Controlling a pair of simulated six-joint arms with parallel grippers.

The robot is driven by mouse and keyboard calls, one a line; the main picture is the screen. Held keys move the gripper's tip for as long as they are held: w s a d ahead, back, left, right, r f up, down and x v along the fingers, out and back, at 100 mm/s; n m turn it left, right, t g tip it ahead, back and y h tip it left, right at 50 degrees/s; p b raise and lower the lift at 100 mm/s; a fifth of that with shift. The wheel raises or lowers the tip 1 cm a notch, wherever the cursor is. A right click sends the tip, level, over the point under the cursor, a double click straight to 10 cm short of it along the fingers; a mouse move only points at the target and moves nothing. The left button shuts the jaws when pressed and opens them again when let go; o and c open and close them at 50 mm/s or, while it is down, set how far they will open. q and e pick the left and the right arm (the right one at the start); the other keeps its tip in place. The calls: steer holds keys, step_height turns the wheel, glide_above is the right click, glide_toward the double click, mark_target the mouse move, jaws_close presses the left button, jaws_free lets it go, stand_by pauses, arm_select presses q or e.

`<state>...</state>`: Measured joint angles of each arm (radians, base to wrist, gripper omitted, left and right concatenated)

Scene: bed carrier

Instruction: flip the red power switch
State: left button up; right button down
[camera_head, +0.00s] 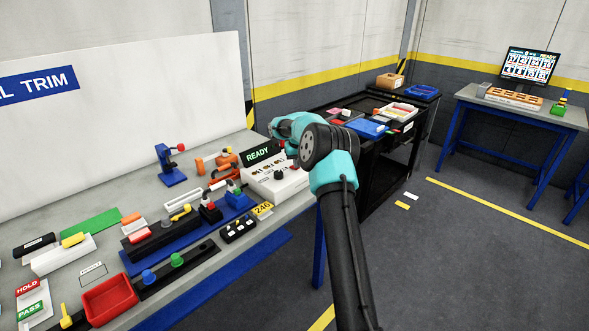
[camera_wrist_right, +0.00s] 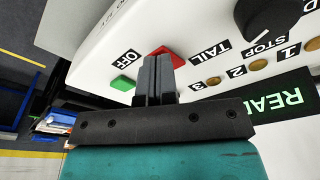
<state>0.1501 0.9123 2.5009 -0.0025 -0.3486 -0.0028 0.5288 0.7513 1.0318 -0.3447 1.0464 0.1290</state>
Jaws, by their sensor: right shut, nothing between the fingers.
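A white control box (camera_head: 277,182) stands at the right end of the workbench, with a lit READY display (camera_head: 261,153). In the right wrist view the box's panel (camera_wrist_right: 210,28) is close up and carries the red switch (camera_wrist_right: 177,59). A green button or rocker part (camera_wrist_right: 123,83) and an OFF label sit beside the red part. My right gripper (camera_wrist_right: 155,60) is shut and empty, its fingertips over or against the red switch and partly covering it. I cannot tell whether they touch. In the head view my right arm hides the fingertips. My left gripper is not in view.
The panel also has a black knob (camera_wrist_right: 268,15) and several small brass buttons near the gripper. Many tools and parts cover the bench to the left, including a red tray (camera_head: 109,300). A black cart (camera_head: 335,105) stands behind my right arm.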

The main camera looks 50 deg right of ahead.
steer(key=shift+f, duration=0.35)
steer(key=shift+r, duration=3.55)
steer(key=shift+s, duration=0.1)
